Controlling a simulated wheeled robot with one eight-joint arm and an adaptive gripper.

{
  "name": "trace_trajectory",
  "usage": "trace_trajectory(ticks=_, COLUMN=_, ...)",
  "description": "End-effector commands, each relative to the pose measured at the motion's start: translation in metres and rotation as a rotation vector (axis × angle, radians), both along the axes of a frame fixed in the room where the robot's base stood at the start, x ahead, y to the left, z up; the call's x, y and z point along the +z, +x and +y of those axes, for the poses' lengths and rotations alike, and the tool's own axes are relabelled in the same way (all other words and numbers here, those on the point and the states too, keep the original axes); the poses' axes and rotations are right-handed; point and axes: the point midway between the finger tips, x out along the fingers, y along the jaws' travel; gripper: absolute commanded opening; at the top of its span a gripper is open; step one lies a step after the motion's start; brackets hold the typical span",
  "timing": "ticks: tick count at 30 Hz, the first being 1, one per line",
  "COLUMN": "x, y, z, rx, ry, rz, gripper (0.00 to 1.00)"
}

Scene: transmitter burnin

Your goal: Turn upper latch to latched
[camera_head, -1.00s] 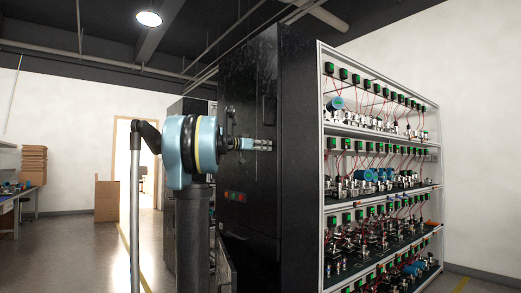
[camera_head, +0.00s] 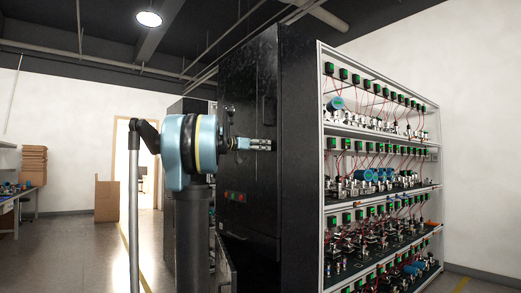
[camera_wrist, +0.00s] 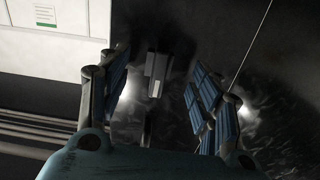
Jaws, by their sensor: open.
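The upper latch (camera_wrist: 157,68) shows in the wrist view as a small dark block with a pale patch, on the black cabinet front (camera_wrist: 260,110). My gripper (camera_wrist: 160,92) is open, with one blue-padded finger on each side of the latch. I see no clear contact between the fingers and the latch. In the head view my gripper (camera_head: 268,144) points right, in front of the tall black cabinet (camera_head: 300,200). The latch cannot be made out clearly there, and its exact angle is hard to tell.
A white-framed rack (camera_head: 321,240) with several shelves of transmitters stands along the cabinet's right side. A row of coloured buttons (camera_head: 235,196) is lower on the cabinet front. Cardboard boxes (camera_head: 107,200) and a workbench (camera_head: 15,198) stand far left, with open floor between.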

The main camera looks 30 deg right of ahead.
Motion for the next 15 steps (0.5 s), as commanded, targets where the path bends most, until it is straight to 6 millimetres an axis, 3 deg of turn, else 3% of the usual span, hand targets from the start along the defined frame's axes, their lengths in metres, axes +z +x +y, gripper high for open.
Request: trace_trajectory(ticks=15, x=0.0, y=-0.002, z=0.034, rx=0.001, ry=0.0, rz=0.0, gripper=0.58)
